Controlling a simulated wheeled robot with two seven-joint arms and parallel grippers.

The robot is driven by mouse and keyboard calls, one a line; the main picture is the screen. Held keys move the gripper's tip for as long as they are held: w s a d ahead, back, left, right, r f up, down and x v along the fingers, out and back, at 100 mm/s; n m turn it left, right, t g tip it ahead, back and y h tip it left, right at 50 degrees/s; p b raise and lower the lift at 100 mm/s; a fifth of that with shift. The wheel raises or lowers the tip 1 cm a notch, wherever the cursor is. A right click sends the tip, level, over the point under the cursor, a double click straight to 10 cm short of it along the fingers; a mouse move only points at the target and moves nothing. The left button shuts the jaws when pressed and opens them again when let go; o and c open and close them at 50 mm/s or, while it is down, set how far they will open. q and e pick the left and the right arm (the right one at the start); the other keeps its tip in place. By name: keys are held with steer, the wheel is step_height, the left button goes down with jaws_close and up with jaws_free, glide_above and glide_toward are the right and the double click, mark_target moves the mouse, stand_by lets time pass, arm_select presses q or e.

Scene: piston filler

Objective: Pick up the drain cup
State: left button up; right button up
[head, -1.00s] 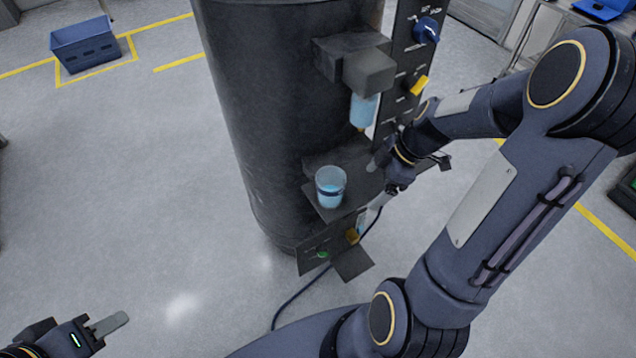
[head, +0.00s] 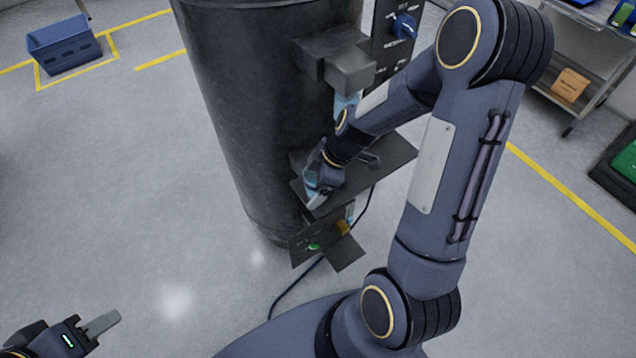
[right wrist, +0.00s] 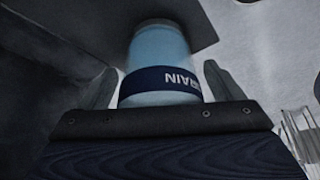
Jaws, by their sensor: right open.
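The drain cup (right wrist: 160,62) is a light blue translucent cup with a dark blue band lettered "DRAIN", seen in the right wrist view between my right gripper's fingers. In the head view it stands on the machine's small dark shelf (head: 390,157) and is mostly hidden behind my right gripper (head: 318,185). My right gripper (right wrist: 160,88) is open, one finger on each side of the cup; gaps show beside it. My left gripper (head: 103,323) is at the lower left over the floor, far from the cup; its opening cannot be told.
The dark cylindrical machine (head: 250,110) rises behind the shelf. A block-shaped nozzle housing (head: 348,68) overhangs the shelf. A blue knob (head: 404,25) is above it, and a black cable (head: 300,283) lies on the floor. A blue crate (head: 64,45) stands far left. Floor at left is clear.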

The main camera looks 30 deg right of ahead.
steer(key=c, duration=1.1)
steer(key=shift+r, duration=0.15)
